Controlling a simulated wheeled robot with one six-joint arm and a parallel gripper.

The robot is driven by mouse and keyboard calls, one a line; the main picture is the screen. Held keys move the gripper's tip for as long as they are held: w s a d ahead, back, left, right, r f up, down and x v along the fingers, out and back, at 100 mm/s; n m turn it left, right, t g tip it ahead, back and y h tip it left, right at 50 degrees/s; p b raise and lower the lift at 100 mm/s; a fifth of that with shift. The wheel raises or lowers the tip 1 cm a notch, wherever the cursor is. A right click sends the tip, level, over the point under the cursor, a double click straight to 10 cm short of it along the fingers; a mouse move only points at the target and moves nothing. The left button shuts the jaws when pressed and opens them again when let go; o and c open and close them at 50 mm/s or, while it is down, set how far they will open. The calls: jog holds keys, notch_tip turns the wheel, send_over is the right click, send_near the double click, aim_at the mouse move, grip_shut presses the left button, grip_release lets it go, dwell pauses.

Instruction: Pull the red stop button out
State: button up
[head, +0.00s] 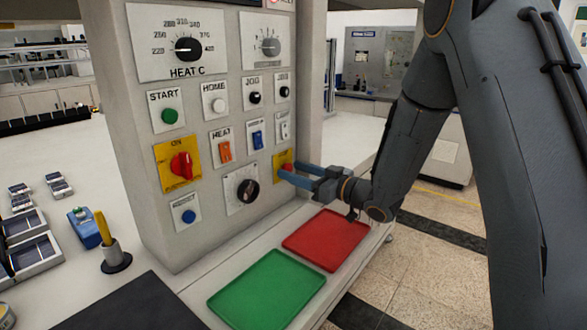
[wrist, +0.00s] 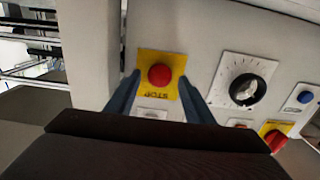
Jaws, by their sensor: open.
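The red stop button (wrist: 160,75) is a round red knob on a yellow plate (wrist: 148,60) marked STOP, in the upper middle of the wrist view. In the head view the stop button (head: 288,168) shows at the right side of the grey panel, partly hidden by my fingers. My gripper (head: 292,173) is open, with its blue fingertips at the yellow plate. In the wrist view my gripper (wrist: 158,88) has one finger on each side of the button, with gaps between. I cannot tell whether the fingertips touch the panel.
The panel (head: 225,100) also carries a red rotary switch (head: 182,166), a black dial (head: 247,190), a green start button (head: 169,116) and an orange heat switch (head: 225,151). A red tray (head: 327,240) and a green tray (head: 267,288) lie below on the counter.

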jog(key=shift+w+a, duration=0.35)
jog(key=shift+a, duration=0.1)
grip_shut()
jog(key=shift+v, duration=0.9)
grip_release()
jog(key=shift+d, duration=0.1)
